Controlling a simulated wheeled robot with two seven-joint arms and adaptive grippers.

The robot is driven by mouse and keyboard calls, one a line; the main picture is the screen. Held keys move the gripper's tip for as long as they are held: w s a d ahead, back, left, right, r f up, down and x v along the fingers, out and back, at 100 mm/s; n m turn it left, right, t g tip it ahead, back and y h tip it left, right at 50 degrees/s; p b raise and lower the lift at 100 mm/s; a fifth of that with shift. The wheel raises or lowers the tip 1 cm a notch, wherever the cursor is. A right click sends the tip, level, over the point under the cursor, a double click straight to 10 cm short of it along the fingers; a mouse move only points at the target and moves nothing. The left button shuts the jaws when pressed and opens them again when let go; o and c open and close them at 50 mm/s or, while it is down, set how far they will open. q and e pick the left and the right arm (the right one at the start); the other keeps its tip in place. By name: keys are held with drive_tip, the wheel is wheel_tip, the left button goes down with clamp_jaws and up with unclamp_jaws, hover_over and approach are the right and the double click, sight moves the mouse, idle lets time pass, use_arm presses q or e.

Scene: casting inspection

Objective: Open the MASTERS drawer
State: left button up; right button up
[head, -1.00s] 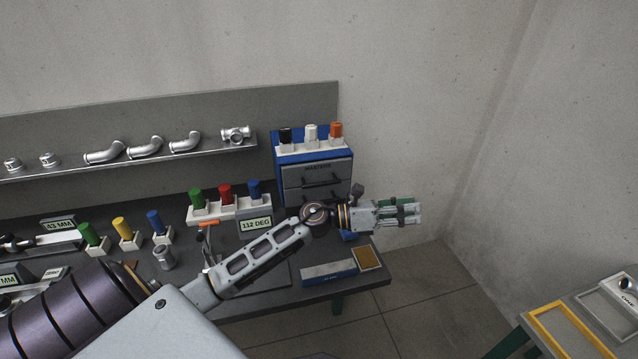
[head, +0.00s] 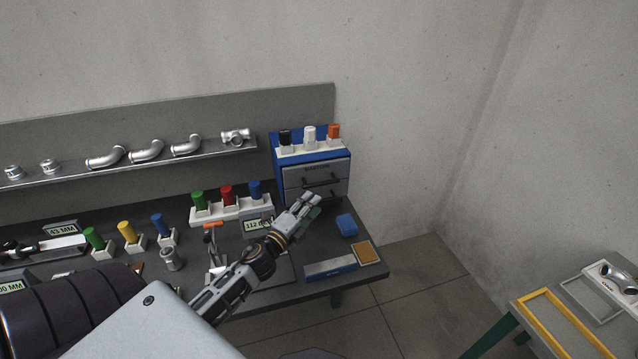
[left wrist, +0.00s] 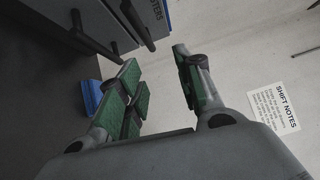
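The MASTERS drawer (head: 317,170) is the upper grey front of a blue cabinet (head: 273,160) at the back right of the bench. It looks shut, with a dark handle. In the left wrist view, part of the MASTERS label (left wrist: 155,14) and a dark handle (left wrist: 136,25) show at the upper left, tilted. My left gripper (head: 311,201) is in front of the cabinet's lower part, and hides some of it. In the left wrist view its green-padded fingers (left wrist: 160,85) are apart with nothing between them. My right gripper is not in view.
Black, white and orange pegs (head: 310,137) stand on the cabinet. A blue block (head: 347,225) lies on the bench right of the gripper. A holder with green, red and blue pegs (head: 229,211) stands left.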

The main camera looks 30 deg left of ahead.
sight(322, 184)
use_arm(q)
drive_tip(key=shift+s+a+f+n+g+y, duration=0.15)
drive_tip(key=shift+s+a+f+n+y, duration=0.25)
drive_tip(key=shift+a, duration=0.25)
drive_tip(key=shift+s+a+f+n+g+y, duration=0.15)
drive_tip(key=shift+s+a+f+n+y, duration=0.1)
drive_tip(key=shift+s+a+n+y, duration=0.25)
drive_tip(key=shift+w+a, duration=0.15)
drive_tip(key=shift+w, duration=0.05)
drive_tip(key=shift+w+a+p, duration=0.15)
drive_tip(key=shift+w+p, duration=0.25)
drive_tip(key=shift+w, duration=1.85)
drive_tip(key=shift+w+a+p, duration=0.2)
drive_tip(key=shift+w+p, duration=0.15)
drive_tip(key=shift+w, duration=1.9)
drive_tip(key=shift+w+a+p, duration=0.15)
drive_tip(key=shift+w+p, duration=0.25)
drive_tip(key=shift+w, duration=1.85)
clamp_jaws()
drive_tip(key=shift+h, duration=0.3)
